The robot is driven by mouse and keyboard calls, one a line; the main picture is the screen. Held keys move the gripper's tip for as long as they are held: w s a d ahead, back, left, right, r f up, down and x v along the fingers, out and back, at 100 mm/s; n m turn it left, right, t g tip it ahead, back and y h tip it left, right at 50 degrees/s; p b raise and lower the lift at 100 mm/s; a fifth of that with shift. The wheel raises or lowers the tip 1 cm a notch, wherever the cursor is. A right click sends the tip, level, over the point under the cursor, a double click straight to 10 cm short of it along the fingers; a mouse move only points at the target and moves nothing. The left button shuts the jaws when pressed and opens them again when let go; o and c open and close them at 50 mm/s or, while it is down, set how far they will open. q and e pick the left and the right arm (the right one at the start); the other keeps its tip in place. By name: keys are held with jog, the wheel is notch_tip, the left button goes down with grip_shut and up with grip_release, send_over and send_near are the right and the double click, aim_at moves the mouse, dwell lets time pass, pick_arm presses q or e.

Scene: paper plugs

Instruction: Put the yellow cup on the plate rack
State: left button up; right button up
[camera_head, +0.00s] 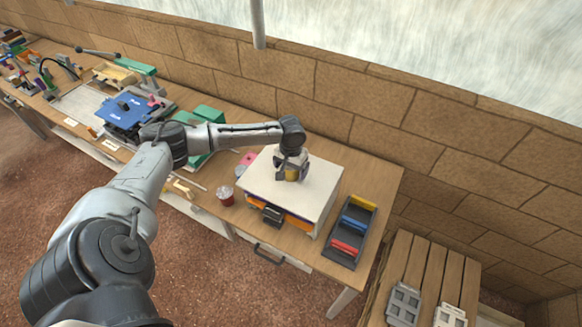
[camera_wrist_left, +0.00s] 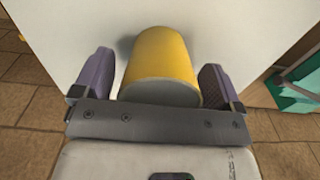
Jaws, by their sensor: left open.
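The yellow cup (camera_head: 291,175) is on the white top of a box-like stand (camera_head: 315,190). In the left wrist view the cup (camera_wrist_left: 162,60) lies between the two purple fingers of my left gripper (camera_wrist_left: 157,68), with its rounded side showing. The gripper is open around it, and a small gap shows at the left finger. In the head view my left gripper (camera_head: 291,168) is over the white top and partly hides the cup. A dark tray (camera_head: 361,246) with yellow, blue and red pieces stands right of the box; I cannot tell whether it is the plate rack. My right gripper is not in view.
Green boxes (camera_head: 203,135) and a blue board (camera_head: 125,112) are further left. A stone wall (camera_head: 350,90) runs behind the table. A slatted bench (camera_head: 430,262) with grey perforated plates (camera_head: 404,303) is at right.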

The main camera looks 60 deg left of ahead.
pick_arm(q)
notch_tip(320, 180, up, 12)
jog(key=shift+r, duration=0.2)
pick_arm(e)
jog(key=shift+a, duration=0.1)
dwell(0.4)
